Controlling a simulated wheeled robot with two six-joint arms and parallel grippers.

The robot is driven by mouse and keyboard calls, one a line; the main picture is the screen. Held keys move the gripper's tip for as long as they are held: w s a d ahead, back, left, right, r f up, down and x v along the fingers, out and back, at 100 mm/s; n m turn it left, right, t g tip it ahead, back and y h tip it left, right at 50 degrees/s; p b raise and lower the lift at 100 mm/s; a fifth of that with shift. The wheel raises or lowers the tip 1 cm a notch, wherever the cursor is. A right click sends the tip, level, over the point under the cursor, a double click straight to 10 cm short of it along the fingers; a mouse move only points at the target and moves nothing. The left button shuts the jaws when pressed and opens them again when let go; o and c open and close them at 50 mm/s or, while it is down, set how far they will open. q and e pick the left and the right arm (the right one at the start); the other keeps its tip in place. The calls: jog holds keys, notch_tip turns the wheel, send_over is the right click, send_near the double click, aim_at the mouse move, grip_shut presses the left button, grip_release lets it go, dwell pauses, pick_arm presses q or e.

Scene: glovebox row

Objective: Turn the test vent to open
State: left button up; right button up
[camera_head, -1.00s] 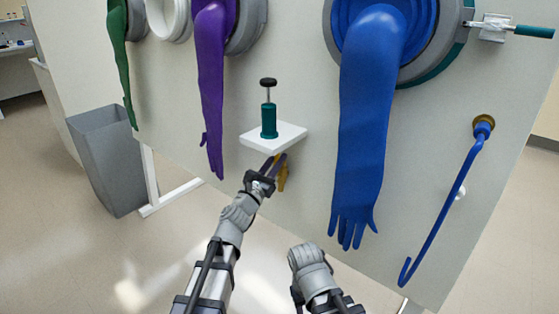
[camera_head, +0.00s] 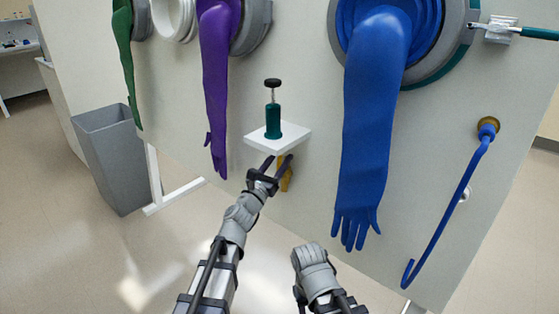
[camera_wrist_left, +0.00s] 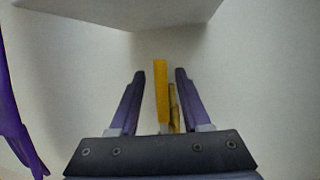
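The test vent appears to be the yellow handle (camera_head: 286,180) on the panel, below a small white shelf. In the left wrist view the yellow handle (camera_wrist_left: 161,95) stands upright between my fingers, with a second yellow part close behind it. My left gripper (camera_head: 278,161) is open just under the shelf. In the left wrist view its two purple fingers (camera_wrist_left: 160,73) stand apart, one on each side of the handle, with visible gaps.
The white shelf (camera_head: 300,136) with a green plunger device (camera_head: 273,122) juts out right above my left gripper. A purple glove (camera_head: 213,90) hangs to the left and a blue glove (camera_head: 367,130) to the right. A blue hooked rod (camera_head: 450,205) hangs farther right. A grey bin (camera_head: 108,160) stands left.

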pick_arm(q)
jog(key=b+v, duration=0.2)
jog(key=v, duration=0.5)
jog(key=shift+s, duration=0.35)
jog(key=shift+a+f, duration=0.1)
